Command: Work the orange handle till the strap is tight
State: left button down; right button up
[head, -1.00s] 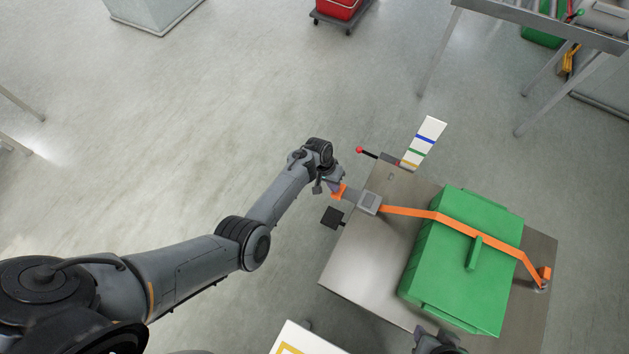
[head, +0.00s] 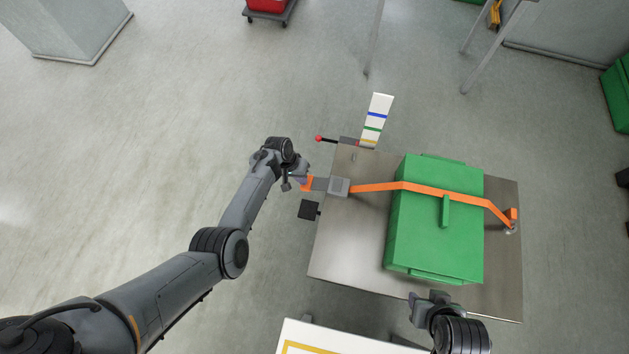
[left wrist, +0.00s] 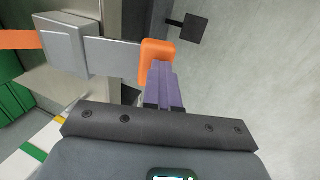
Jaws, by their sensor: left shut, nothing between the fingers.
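The orange handle (head: 307,184) is on the end of a grey lever arm that sticks out left from the grey ratchet block (head: 339,187). The orange strap (head: 375,187) runs from the block over the green crate (head: 435,240) to the right side of the table. My left gripper (head: 301,178) is at the handle. In the left wrist view its purple fingers (left wrist: 163,88) are shut together and overlap the lower edge of the handle (left wrist: 157,62); I cannot tell whether they touch it. My right gripper (head: 430,298) is near the table's front edge, its fingers unclear.
The steel table (head: 345,240) carries the crate and block. A striped white gauge board (head: 377,118) and a red-knobbed lever (head: 319,139) stand at its back left edge. A black square plate (head: 309,209) sticks out left below the handle. Open floor lies to the left.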

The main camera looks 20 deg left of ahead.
pick_arm(q)
notch_tip(320, 180, up, 4)
jog(key=p, duration=0.3)
jog(key=shift+d, duration=0.1)
pick_arm(e)
notch_tip(320, 180, up, 4)
jog(key=shift+r, duration=0.1)
pick_arm(q)
jog(key=shift+f, duration=0.45)
notch_tip(320, 180, down, 4)
jog(key=b, duration=0.3)
jog(key=shift+r+b, duration=0.1)
jog(key=shift+b, duration=0.3)
jog(key=shift+s+a+f, duration=0.15)
jog(key=shift+a+f, duration=0.05)
jog(key=shift+f, duration=0.05)
pick_arm(e)
notch_tip(320, 180, down, 4)
jog(key=shift+s+a+f, duration=0.15)
jog(key=shift+f, duration=0.1)
